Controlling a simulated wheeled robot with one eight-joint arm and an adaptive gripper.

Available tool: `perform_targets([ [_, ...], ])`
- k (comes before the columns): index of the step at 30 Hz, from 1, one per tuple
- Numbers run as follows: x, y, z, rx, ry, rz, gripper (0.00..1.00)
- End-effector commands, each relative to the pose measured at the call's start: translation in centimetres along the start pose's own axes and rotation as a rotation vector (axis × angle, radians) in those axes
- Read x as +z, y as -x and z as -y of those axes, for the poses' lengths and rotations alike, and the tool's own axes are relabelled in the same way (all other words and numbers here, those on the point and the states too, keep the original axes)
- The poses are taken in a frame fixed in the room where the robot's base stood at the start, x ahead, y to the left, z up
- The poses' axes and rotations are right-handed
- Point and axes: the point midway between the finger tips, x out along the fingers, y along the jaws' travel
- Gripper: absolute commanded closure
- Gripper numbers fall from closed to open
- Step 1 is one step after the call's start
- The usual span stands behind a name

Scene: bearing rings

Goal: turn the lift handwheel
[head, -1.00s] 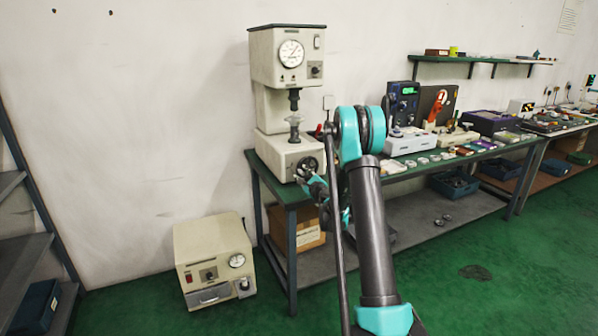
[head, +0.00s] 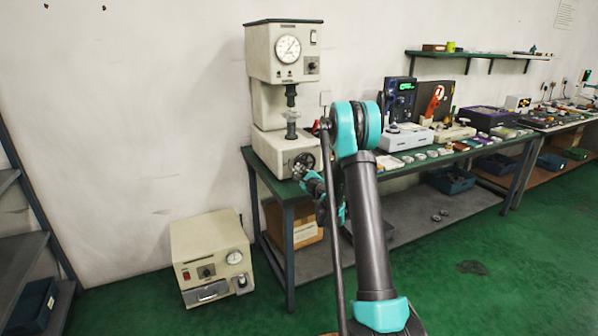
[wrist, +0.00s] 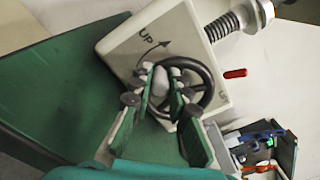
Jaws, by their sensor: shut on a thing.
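The lift handwheel (head: 304,161) is a dark round wheel on the front of the cream press's base (head: 275,152). In the wrist view the handwheel (wrist: 208,76) shows close up, beside a curved arrow and the word UP. My gripper (head: 299,170) is at the wheel; in the wrist view its fingers (wrist: 162,72) reach over the wheel's left and middle part. It is shut on the handwheel, with a pale grey piece between the fingers. The fingers hide part of the rim and hub, so the exact spot held is unclear.
The press stands on the left end of a green-topped bench (head: 262,172). A red-tipped lever (wrist: 234,73) sticks out near the wheel. A cream box with a gauge (head: 212,258) stands on the floor at left. Instruments and small parts fill the bench to the right.

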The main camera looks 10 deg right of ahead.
Motion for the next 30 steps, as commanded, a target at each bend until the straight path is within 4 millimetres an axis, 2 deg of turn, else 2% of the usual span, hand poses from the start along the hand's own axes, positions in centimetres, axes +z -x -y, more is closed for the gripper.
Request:
perform_targets([
  [8,-0.6,0.1,-0.5,-0.004,0.137,0.004,1.0],
  [21,-2.2,0.1,-1.4,-0.014,0.501,0.014,1.0],
  [30,-3.1,0.0,-1.5,-0.019,0.678,0.019,1.0],
])
